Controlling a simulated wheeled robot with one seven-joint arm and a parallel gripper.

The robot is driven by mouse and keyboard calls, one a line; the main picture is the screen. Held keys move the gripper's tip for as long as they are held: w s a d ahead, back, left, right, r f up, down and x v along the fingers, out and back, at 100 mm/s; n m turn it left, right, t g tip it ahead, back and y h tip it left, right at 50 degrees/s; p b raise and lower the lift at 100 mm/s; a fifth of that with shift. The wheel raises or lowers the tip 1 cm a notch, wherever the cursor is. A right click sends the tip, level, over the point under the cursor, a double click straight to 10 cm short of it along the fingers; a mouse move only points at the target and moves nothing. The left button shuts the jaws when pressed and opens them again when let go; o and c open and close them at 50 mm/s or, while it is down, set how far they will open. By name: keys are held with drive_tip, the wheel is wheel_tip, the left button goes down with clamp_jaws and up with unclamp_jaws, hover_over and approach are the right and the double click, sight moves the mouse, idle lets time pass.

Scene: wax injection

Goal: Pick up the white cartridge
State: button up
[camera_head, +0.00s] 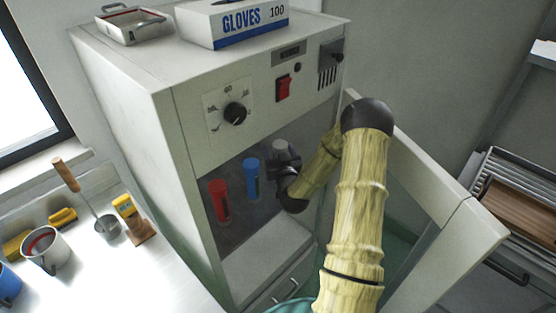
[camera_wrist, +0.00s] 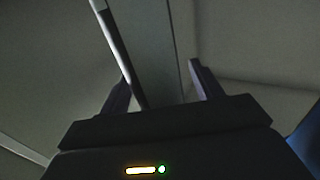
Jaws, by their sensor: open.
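A red cartridge (camera_head: 219,203) and a blue cartridge (camera_head: 252,179) stand in the open front of the machine. To their right, a pale whitish top (camera_head: 281,146), likely the white cartridge, shows just behind my gripper (camera_head: 282,163), which hides the rest of it. My gripper is inside the opening, close to it; I cannot tell whether they touch. In the wrist view my gripper (camera_wrist: 160,78) has its two dark fingers apart, with pale grey surfaces beyond; I cannot clearly make out the white cartridge there. A blue patch at the right edge may be the blue cartridge.
The machine (camera_head: 170,110) has a dial, a red switch and an open door (camera_head: 440,185) to the right of my arm. A glove box (camera_head: 235,22) and metal tray (camera_head: 130,24) sit on top. The left counter holds a mug (camera_head: 45,250) and tools.

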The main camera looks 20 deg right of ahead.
drive_tip(key=shift+s+d+r, duration=0.1)
drive_tip(key=shift+d+r, duration=0.05)
drive_tip(key=shift+w, duration=0.2)
drive_tip(key=c, duration=1.2)
drive_tip(key=shift+r, duration=0.1)
